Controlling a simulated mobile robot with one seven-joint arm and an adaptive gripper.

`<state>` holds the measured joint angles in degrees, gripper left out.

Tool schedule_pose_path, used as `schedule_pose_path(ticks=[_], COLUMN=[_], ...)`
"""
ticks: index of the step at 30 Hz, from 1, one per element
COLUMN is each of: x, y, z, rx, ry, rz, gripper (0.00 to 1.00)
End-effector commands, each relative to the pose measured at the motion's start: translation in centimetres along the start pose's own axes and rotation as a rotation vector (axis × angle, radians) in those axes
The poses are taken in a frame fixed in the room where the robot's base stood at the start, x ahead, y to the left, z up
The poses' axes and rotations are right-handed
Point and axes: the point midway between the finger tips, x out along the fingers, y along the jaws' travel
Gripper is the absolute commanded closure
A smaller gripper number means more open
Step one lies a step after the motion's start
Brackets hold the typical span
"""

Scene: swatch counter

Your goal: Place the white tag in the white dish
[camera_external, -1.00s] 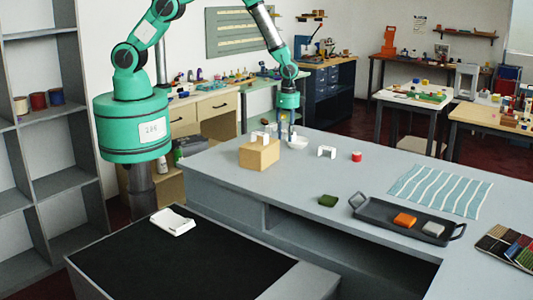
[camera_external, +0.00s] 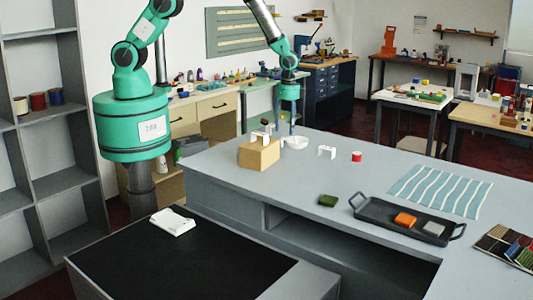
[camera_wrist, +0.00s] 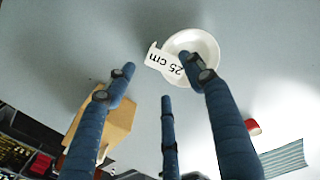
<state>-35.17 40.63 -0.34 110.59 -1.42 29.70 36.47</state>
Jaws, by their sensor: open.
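The white tag (camera_wrist: 160,59), printed "25 cm", shows in the wrist view at the left side of the white dish (camera_wrist: 207,42). One end of it overlaps the dish rim and the other end sticks out past it. I cannot tell whether it rests on the rim or inside.
A wooden block (camera_external: 259,154) stands left of the dish. A green pad (camera_external: 327,200), a dark tray (camera_external: 376,214) and a striped cloth (camera_external: 440,189) lie nearer the front right.

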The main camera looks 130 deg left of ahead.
Motion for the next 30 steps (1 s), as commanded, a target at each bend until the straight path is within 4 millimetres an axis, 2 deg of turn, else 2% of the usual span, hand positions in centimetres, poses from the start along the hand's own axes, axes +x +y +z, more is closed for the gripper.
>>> schedule_pose_path(ticks=[18,24,30], x=[-8.0,-9.3,-9.7], y=[-0.1,-0.1,0.0], z=[-0.1,-0.1,-0.1], rx=[0.000,0.000,0.000], ry=[0.002,0.001,0.001], rz=[-0.002,-0.001,-0.001], gripper=[0.46,0.46,0.46])
